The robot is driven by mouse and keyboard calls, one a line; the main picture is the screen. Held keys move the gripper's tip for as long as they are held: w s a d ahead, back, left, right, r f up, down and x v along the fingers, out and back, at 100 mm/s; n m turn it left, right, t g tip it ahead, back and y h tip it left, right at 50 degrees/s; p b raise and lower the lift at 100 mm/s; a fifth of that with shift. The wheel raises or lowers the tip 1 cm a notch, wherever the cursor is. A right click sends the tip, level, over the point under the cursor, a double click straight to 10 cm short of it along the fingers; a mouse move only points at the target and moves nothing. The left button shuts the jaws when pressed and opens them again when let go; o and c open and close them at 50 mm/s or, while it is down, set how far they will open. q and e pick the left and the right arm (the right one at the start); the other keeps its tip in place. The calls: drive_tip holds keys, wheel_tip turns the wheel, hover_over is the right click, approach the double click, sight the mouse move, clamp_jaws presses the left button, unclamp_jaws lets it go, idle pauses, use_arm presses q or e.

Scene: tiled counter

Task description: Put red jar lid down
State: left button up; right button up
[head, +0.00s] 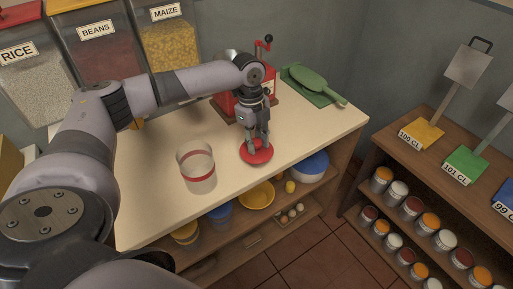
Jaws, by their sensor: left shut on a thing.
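The red jar lid (257,156) is a flat red disc at the front part of the cream counter (145,165), right of the glass jar. My left gripper (258,143) points down onto the lid and is shut on it. The lid is at or very close to the counter surface; I cannot tell if it touches. A clear glass jar (197,175) with a red band stands upright on the counter to the left, apart from the lid. My right gripper is not in view.
A red grinder (226,104) with a crank stands behind my gripper. A green scoop (316,84) lies at the back right. Bins of rice, beans and maize (168,42) line the back. Shelves under the counter hold bowls. A wooden shelf (437,123) with paint cans stands right.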

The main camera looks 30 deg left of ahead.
sight(257, 148)
use_arm(q)
drive_tip(key=shift+f, duration=1.55)
drive_tip(key=shift+f, duration=0.1)
drive_tip(key=o, duration=0.9)
drive_tip(key=r, duration=0.4)
drive_tip(key=a+r, duration=0.1)
drive_tip(key=r, duration=0.7)
drive_tip(key=shift+w+a+r, duration=0.1)
drive_tip(key=shift+a+r, duration=0.05)
